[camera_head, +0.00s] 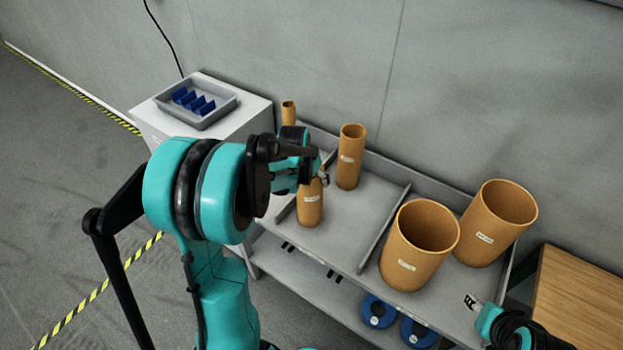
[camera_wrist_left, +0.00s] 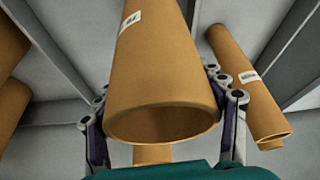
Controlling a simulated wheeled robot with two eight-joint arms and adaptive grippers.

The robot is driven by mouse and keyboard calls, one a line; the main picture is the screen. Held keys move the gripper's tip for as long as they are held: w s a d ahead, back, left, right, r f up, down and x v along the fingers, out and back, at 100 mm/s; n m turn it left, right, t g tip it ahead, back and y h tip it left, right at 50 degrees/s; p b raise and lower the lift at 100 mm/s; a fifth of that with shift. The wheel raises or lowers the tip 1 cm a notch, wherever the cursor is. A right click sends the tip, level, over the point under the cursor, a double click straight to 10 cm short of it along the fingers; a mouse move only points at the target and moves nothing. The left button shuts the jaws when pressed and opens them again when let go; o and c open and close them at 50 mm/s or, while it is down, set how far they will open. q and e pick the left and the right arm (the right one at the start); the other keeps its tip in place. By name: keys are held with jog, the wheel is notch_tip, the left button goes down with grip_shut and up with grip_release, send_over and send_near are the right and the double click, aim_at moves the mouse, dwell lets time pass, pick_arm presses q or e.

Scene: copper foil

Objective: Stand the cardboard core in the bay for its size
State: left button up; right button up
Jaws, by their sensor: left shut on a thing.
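The cardboard core (camera_head: 311,208) is a brown tube with a white label, held upright in the middle bay (camera_head: 335,228) of the grey shelf. I cannot tell whether its base touches the bay floor. My left gripper (camera_head: 320,176) is shut on it near its top. In the left wrist view the core (camera_wrist_left: 163,75) sits between the two fingers (camera_wrist_left: 165,115). Another core of similar width (camera_head: 350,158) stands behind it in the same bay. My right gripper (camera_head: 472,303) shows only partly at the lower right, and its opening is unclear.
Two wide cores (camera_head: 419,245) (camera_head: 494,224) stand in the right bay, beyond a divider (camera_head: 384,230). A thin core (camera_head: 288,112) stands at the far left. A grey tray (camera_head: 212,118) with blue dividers is on a cabinet. Blue rolls (camera_head: 378,311) lie on the lower shelf.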

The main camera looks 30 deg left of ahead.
pick_arm(q)
jog(key=shift+r, duration=0.1)
jog(key=shift+s, duration=0.1)
jog(key=o, duration=1.8)
jog(key=shift+c, duration=0.2)
